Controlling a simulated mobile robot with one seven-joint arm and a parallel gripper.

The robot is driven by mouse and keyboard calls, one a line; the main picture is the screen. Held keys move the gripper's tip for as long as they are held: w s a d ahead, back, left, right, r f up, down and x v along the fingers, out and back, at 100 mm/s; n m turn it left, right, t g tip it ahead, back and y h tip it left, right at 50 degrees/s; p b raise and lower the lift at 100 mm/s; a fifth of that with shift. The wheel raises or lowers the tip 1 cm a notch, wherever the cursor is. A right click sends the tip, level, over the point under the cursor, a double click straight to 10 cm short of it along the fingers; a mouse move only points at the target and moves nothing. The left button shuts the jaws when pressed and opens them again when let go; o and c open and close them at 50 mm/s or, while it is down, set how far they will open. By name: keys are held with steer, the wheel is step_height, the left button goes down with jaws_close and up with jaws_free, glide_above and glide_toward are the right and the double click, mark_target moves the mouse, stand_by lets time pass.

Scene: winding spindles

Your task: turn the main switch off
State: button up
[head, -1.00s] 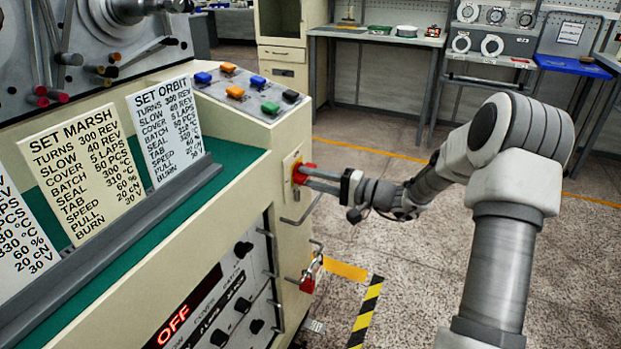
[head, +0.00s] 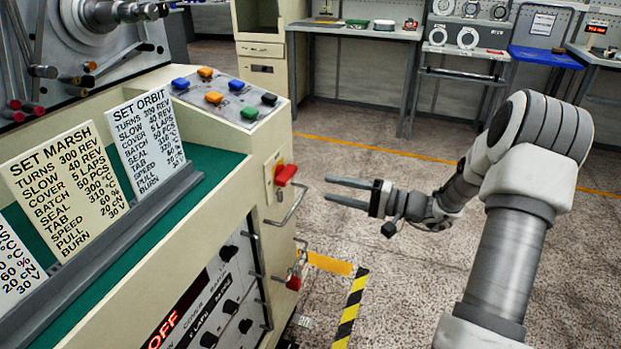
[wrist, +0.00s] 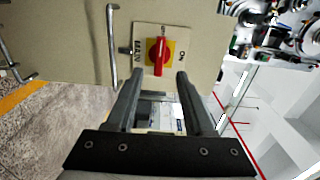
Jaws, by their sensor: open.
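The main switch (head: 284,174) is a red handle on a yellow plate, on the end face of the cream machine. The wrist view shows its handle (wrist: 158,56) lying across the ON–MAIN line of the plate, in line with a small label at the picture's top that looks like OFF. ON is printed at the plate's right and MAIN at its left. My gripper (head: 328,190) is open and empty, to the right of the switch and clear of it. In the wrist view its fingers (wrist: 157,84) point toward the switch. A red display (head: 162,331) reads OFF.
A bar handle (head: 290,208) sticks out just below the switch, and a red padlock (head: 294,280) hangs lower. Colored buttons (head: 213,97) sit on the machine's top. Set cards (head: 145,140) stand at left. Floor right of the machine is open; benches (head: 355,33) stand behind.

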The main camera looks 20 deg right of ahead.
steer(key=v, duration=0.6)
steer(key=shift+p, duration=0.45)
steer(key=s+a+r+n+g+h+p, duration=0.1)
steer(key=s+a+r+n+g+h, duration=0.3)
steer(key=a, duration=0.3)
steer(key=s+a+r+n+g+h+p, duration=0.2)
steer(key=s+a+r+g, duration=0.3)
steer(key=a, duration=0.3)
steer(key=s+r+n+t+h, duration=0.2)
steer(key=s+r+h, duration=0.4)
steer(key=s+r, duration=0.15)
steer(key=s+d+f+m+t+h+b, duration=0.1)
steer(key=s+d+f+t+h+b, duration=0.2)
steer(key=s, duration=0.5)
step_height(320, 180, up, 22)
steer(key=a+g+p, duration=0.1)
steer(key=p, duration=2.2)
steer(key=shift+a, duration=0.2)
steer(key=shift+f, duration=0.1)
